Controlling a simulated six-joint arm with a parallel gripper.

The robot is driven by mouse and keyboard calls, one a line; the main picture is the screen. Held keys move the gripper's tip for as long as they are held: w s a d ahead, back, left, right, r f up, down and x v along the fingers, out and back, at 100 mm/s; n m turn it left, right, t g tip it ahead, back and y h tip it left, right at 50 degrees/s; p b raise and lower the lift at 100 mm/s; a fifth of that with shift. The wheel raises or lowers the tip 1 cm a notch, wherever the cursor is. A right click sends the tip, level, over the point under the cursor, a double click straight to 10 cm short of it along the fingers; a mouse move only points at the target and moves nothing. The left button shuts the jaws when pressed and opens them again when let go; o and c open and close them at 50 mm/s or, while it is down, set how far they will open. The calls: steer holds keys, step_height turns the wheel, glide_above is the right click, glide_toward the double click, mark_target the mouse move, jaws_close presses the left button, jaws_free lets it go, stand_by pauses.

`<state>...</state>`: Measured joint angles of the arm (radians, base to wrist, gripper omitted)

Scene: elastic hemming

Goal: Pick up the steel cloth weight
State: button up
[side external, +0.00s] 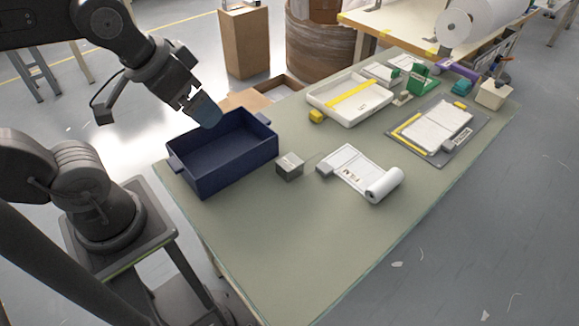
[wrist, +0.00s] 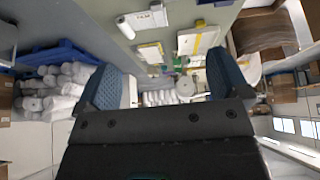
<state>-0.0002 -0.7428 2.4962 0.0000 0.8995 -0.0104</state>
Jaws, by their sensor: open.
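A grey metallic cube (side external: 289,166) with a pale label on top stands on the green table, just right of the navy bin; it looks like the steel cloth weight. I cannot make out the cube in the wrist view.
The navy bin (side external: 190,182) stands at the table's left edge, its inside partly hidden. A white film roll (side external: 384,184) lies right of the cube. A white tray (side external: 345,113) and grey mat (side external: 437,155) lie farther back. The green table's front (side external: 285,245) is clear.

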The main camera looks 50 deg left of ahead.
steer(key=w+f+n+g, duration=0.2)
steer(key=w+n, duration=0.3)
steer(key=w, duration=0.3)
steer(key=n+g, duration=0.4)
steer(key=n, duration=0.9)
glide_above(290, 161)
step_height(290, 161, down, 18)
steer(key=r, duration=0.1)
steer(key=f, duration=0.8)
steer(key=shift+s+a+f, duration=0.15)
steer(key=shift+s+f, duration=0.05)
steer(key=shift+s, duration=0.05)
steer(key=shift+w+f, duration=0.15)
steer(key=shift+f, duration=3)
steer(key=shift+r, duration=0.1)
steer(key=c, duration=1.3)
